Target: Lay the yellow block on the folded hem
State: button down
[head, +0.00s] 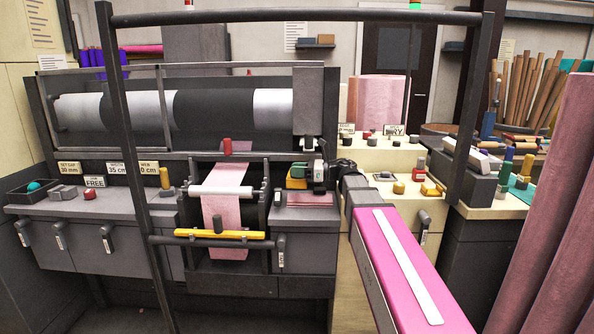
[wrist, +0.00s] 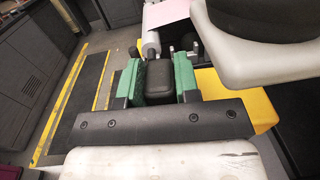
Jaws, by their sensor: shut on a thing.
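The yellow block (head: 296,184) is at my gripper's green-padded fingers (head: 298,172), which are shut on it. In the wrist view the green fingers (wrist: 158,82) are seen from above, and the yellow block (wrist: 252,103) shows at their right, partly hidden by the dark gripper bar. In the head view the block is above the pink felt with the folded hem (head: 310,199), which lies on the small grey counter. A narrow gap seems to show between them; contact is hard to tell. The hem's fold itself is too small to make out.
A pink felt strip (head: 224,195) hangs over a white roller left of the counter. A yellow bar (head: 219,234) crosses in front of it. A dark frame post (head: 470,110) stands near my arm. Cream steps (head: 390,155) with small knobs and blocks are on the right.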

aim_at(297, 181)
jog(key=shift+d, duration=0.1)
jog(key=shift+f, duration=1.7)
jog(key=shift+f, duration=0.5)
jog(key=c, duration=0.8)
grip_release()
jog(key=shift+r, duration=0.1)
